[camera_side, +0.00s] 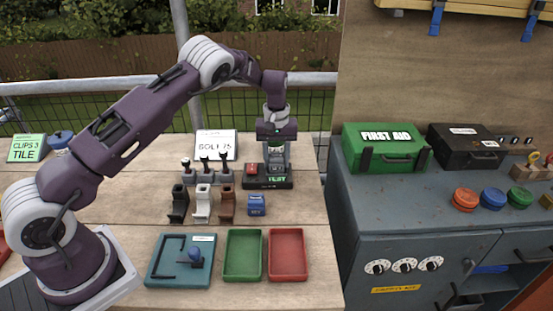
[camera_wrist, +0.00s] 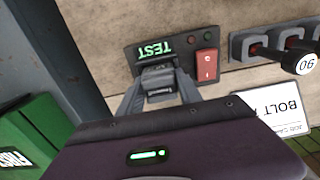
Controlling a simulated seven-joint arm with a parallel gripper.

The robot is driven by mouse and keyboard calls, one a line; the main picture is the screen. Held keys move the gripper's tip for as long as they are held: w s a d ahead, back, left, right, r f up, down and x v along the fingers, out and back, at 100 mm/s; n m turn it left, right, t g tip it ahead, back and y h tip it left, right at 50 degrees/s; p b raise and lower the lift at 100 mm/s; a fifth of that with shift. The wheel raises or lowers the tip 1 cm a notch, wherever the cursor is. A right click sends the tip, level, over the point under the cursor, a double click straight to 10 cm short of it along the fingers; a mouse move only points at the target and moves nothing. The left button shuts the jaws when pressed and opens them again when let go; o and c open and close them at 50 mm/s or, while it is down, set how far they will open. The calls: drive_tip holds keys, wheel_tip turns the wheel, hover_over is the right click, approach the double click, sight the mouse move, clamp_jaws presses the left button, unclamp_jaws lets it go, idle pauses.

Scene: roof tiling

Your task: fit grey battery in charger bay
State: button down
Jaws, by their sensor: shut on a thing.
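My gripper (camera_side: 276,163) is at the dark TEST unit (camera_side: 267,183) at the back right of the bench. In the wrist view its two fingers (camera_wrist: 160,92) are shut on a small dark grey block with a pale label, which looks like the grey battery (camera_wrist: 159,82). The battery is at the edge of the TEST unit, beside the lit TEST lettering and a red rocker switch (camera_wrist: 207,65). Whether it is seated in the unit or just above it, I cannot tell. No bay is plainly marked as the charger.
Several dark-handled pieces stand in grey holders (camera_side: 206,178) left of the unit, before a sign (camera_side: 215,145). Black, white (camera_side: 203,204) and brown pieces and a blue block (camera_side: 256,205) stand nearer. Teal (camera_side: 155,280), green (camera_side: 243,255) and red (camera_side: 288,255) trays line the front.

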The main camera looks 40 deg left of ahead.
drive_tip(key=shift+f, duration=0.1)
idle(0.3)
drive_tip(key=c, duration=0.7)
unclamp_jaws()
drive_tip(key=shift+r, duration=3.5)
drive_tip(key=shift+r, duration=0.1)
